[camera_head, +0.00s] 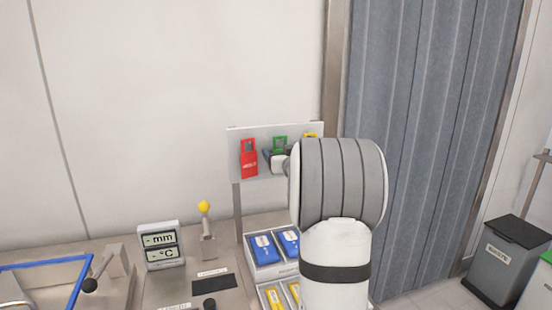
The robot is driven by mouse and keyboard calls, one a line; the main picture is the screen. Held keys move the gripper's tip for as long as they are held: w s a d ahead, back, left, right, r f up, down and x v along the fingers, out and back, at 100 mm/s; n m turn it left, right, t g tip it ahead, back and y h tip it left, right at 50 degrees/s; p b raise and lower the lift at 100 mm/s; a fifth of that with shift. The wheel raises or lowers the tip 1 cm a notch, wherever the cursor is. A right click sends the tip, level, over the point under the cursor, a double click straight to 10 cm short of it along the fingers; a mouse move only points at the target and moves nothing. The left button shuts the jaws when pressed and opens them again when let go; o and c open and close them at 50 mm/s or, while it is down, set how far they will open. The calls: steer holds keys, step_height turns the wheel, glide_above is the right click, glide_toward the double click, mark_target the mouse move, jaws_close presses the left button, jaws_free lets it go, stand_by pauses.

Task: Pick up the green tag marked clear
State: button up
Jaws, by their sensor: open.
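The green tag (280,141) hangs on the upright white board (235,133), between a red tag on the left and a yellow one on the right. Only its upper part with the loop shows; any marking on it is hidden. My gripper (269,157) is open, just in front of the board at the green tag's lower left. It covers the tag's lower part, and I cannot tell whether it touches the tag. My arm's thick grey and white link hides the board's right part.
The red tag (249,160) hangs close to my gripper's left. The yellow tag (311,135) is mostly hidden by my arm. Below are blue packs (263,248) in a tray, a display (161,246) and a yellow-topped lever (205,208). A grey curtain (425,130) and bin (508,262) stand right.

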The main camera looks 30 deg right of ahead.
steer(key=shift+c, duration=0.4)
steer(key=c, duration=1)
steer(key=shift+r, duration=0.1)
